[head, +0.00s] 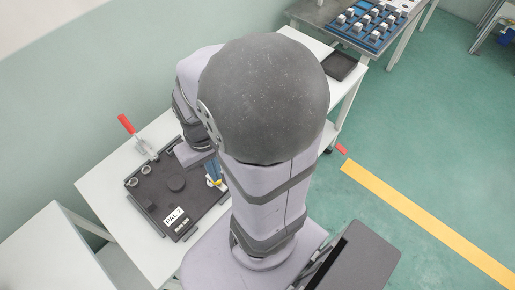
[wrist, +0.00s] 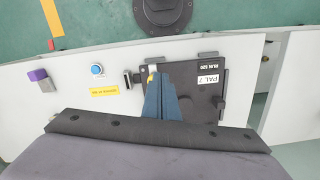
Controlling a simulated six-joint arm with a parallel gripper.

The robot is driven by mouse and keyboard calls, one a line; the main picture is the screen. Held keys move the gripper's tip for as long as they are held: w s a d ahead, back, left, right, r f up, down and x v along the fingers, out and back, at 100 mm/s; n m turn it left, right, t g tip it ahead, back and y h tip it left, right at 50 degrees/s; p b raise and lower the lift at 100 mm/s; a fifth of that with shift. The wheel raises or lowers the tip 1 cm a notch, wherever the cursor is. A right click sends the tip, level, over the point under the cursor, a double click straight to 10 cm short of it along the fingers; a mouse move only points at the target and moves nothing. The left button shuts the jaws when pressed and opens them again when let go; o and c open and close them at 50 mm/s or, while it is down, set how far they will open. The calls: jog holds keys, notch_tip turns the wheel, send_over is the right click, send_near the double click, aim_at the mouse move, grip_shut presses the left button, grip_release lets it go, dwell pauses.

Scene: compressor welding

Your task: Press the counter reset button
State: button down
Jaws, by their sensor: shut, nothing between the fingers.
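A round blue button (wrist: 97,70) on a small pale base sits on the white table in the wrist view; it looks like the counter reset button. A small dark device (wrist: 132,79) lies between it and the black pallet. My gripper (wrist: 153,74) has its blue fingers shut with nothing between them. Its tips are over the pallet's edge, to the right of the button and apart from it. In the head view my gripper (head: 216,182) shows at the pallet's right side, and my arm hides the button.
The black pallet (wrist: 208,110) carries a "PAL 7" label. A yellow label (wrist: 104,91) lies just below the button. A purple-topped block (wrist: 37,76) is at the far left. A red-handled clamp (head: 128,125) stands behind the pallet. The table around the button is mostly clear.

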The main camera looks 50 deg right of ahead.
jog(key=s+d+f+m+b, duration=0.1)
jog(key=d+f+m+b, duration=0.25)
jog(key=d, duration=0.45)
jog(key=s+d+f+m+b, duration=0.1)
jog(key=d+f+m+b, duration=0.2)
jog(key=d, duration=0.5)
jog(key=w+d+r+m, duration=0.3)
jog(key=d+r+m, duration=0.1)
jog(key=m, duration=0.4)
jog(key=shift+p, duration=0.35)
jog(key=shift+m, duration=0.25)
jog(key=shift+f, duration=0.15)
notch_tip(320, 180, down, 14)
jog(key=shift+r+p, duration=0.15)
jog(key=shift+p, duration=0.95)
